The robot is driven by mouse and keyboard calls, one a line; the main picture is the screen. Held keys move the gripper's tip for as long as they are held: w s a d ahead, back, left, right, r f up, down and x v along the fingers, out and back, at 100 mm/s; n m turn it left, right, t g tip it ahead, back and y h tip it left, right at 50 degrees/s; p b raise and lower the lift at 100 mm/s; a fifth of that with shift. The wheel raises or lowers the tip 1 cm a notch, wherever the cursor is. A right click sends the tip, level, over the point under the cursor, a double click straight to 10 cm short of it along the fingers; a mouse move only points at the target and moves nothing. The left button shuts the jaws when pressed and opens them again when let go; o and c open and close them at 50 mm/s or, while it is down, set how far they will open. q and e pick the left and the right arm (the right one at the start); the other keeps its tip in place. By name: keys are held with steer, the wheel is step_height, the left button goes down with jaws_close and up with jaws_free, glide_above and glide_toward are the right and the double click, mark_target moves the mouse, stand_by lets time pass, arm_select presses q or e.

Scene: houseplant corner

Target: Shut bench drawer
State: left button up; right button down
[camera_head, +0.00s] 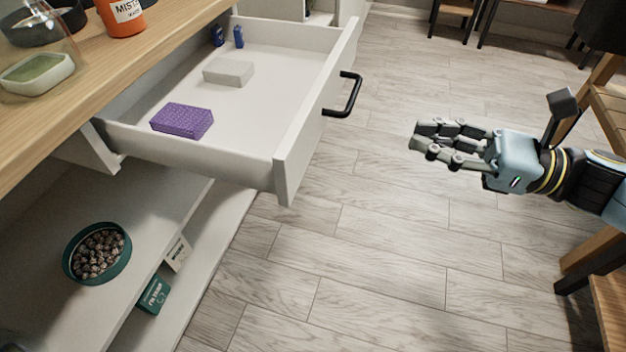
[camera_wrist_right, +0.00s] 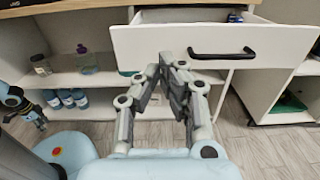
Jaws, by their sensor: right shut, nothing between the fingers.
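The bench drawer (camera_head: 307,125) is pulled well out from under the wooden bench top in the head view. Its front panel with a black handle (camera_head: 343,95) faces right. The drawer front (camera_wrist_right: 160,45) also shows in the right wrist view, ahead of the fingers, with the handle (camera_wrist_right: 222,53) right of them. Inside the drawer lie a purple block (camera_head: 182,120), a pale grey block (camera_head: 228,72) and blue items at the back. My right gripper (camera_head: 415,139) is shut and empty, apart from the drawer, right of the handle. My left gripper is not clearly in the head view.
The wooden bench top (camera_head: 95,92) holds an orange container (camera_head: 122,14) and a glass vessel. Below the drawer, a shelf carries a green bowl of pebbles (camera_head: 97,253) and small boxes. Wooden furniture (camera_head: 606,110) stands at the right. The floor between is clear.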

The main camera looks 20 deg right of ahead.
steer(key=f, duration=0.2)
arm_select(q)
steer(key=shift+a+f+b, duration=0.2)
steer(key=shift+f+b, duration=0.5)
steer(key=shift+f, duration=0.2)
arm_select(e)
glide_toward(312, 123)
steer(key=x, duration=0.7)
steer(key=shift+w+a, duration=0.1)
steer(key=shift+a, duration=0.05)
